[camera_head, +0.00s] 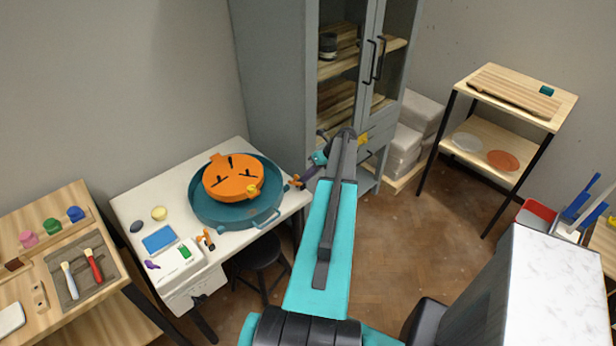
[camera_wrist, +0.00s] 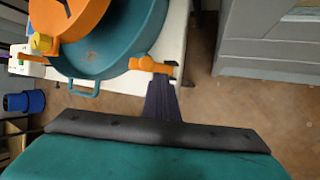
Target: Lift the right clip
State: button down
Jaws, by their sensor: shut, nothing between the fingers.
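A round orange piece (camera_head: 226,186) with black marks on top sits in a wide teal basin (camera_head: 207,217) on the white table. A small yellow block (camera_head: 253,189) is at its right front edge and may be the right clip; I cannot tell for sure. It also shows at the left in the wrist view (camera_wrist: 42,43).
The white table (camera_head: 133,205) also holds a white device (camera_head: 180,262), a blue pad (camera_head: 160,239) and an orange-and-black tool (camera_head: 206,239). A grey cabinet (camera_head: 275,60) stands behind the table. A black stool (camera_head: 262,256) stands at the table's front.

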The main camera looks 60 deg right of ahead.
jog(key=shift+r, duration=0.25)
dwell(0.3)
jog(key=shift+r+p, duration=0.55)
jog(key=shift+p, duration=0.05)
jog(key=s+d+r+p, duration=0.4)
jog(key=s+d+r, duration=0.1)
jog(key=s, duration=0.1)
jog(key=shift+d+r+p, duration=0.25)
jog(key=shift+r+p, duration=0.05)
dwell(0.4)
